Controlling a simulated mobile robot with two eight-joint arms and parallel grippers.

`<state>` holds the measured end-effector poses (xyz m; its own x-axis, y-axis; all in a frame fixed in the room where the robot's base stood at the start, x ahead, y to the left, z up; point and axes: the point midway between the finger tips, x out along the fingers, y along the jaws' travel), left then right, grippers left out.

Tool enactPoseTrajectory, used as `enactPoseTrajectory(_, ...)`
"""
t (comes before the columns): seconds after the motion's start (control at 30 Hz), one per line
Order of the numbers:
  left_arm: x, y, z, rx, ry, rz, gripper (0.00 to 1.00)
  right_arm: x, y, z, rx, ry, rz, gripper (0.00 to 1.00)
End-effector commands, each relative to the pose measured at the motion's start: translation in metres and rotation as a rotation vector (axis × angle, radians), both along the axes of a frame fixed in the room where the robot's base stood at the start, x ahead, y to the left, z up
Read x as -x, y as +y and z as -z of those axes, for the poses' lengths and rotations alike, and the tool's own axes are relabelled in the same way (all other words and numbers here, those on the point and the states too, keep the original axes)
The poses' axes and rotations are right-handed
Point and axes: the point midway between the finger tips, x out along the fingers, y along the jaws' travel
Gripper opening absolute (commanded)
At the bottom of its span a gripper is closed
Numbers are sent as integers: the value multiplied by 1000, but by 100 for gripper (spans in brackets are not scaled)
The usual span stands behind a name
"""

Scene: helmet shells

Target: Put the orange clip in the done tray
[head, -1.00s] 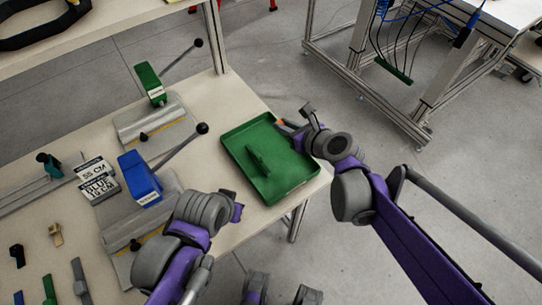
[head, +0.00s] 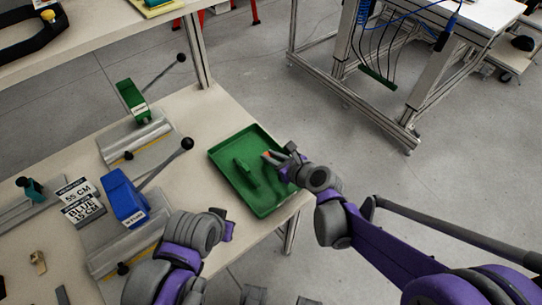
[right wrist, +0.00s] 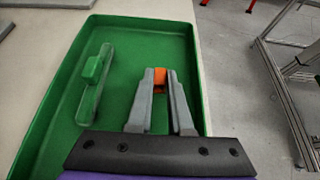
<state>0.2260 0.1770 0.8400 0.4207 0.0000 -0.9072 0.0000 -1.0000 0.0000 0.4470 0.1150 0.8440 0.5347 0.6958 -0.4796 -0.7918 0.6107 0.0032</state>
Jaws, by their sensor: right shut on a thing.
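The done tray is the green tray (head: 221,151) on the table's right end; it also shows in the right wrist view (right wrist: 55,92). A green clip (head: 246,171) lies in it. My right gripper (head: 270,156) is over the tray's right part, its fingers pointing into it. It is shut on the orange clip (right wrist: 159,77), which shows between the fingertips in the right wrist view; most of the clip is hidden. I cannot tell whether the clip touches the tray floor. My left arm comes in at the bottom; the left gripper (head: 228,229) is small and partly hidden by its wrist.
Label cards (head: 80,202) lie further left. The table's right edge is close beside the tray, with open floor beyond.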

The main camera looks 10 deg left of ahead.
Motion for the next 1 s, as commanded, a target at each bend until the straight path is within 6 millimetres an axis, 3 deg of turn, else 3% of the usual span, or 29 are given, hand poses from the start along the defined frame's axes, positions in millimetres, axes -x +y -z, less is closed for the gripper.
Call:
enactPoseTrajectory(0.07, 0, 0, 4, 0, 1, 0, 0, 0, 0, 4, 0, 0, 0, 0)
enactPoseTrajectory(0.1, 0, 0, 3, 0, 1, 0, 0, 0, 0, 3, 0, 0, 0, 23)
enactPoseTrajectory(0.23, 0, 0, 2, 0, 1, 0, 0, 0, 0, 2, 0, 0, 0, 47)
enactPoseTrajectory(0.63, 0, 0, -2, 0, -1, 0, 0, 1, -1, -3, 0, 0, 1, 48)
enactPoseTrajectory(1.0, -1, 0, -8, 0, -2, 0, 0, 39, -51, -36, 0, 0, 4, 48)
